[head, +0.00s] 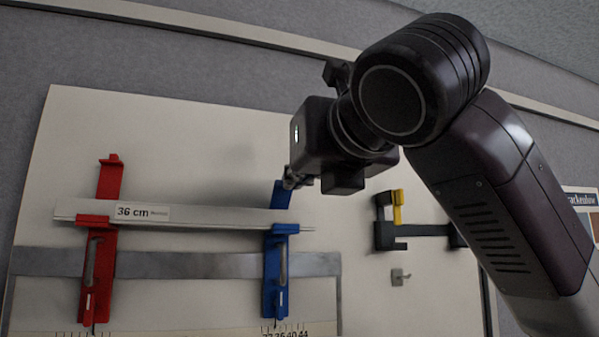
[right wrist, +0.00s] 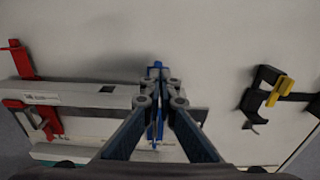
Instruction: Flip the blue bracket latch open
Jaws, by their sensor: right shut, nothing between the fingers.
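The blue bracket (head: 275,270) is mounted on a pale wall board, near the right end of a long rail (head: 190,217). Its blue upper latch piece (head: 281,197) stands up above the rail, leaning slightly right. My right gripper (head: 290,182) is shut and empty, its fingertips at the top of that piece. I cannot tell whether they touch. In the right wrist view the shut fingertips (right wrist: 162,92) cover much of the blue bracket (right wrist: 157,68); its top shows just beyond them. My left gripper is not in view.
A red bracket (head: 97,265) holds the rail's left end, its upper piece also upright. A black holder with a yellow latch (head: 398,208) is mounted right of the blue bracket, above a small grey hook (head: 400,277).

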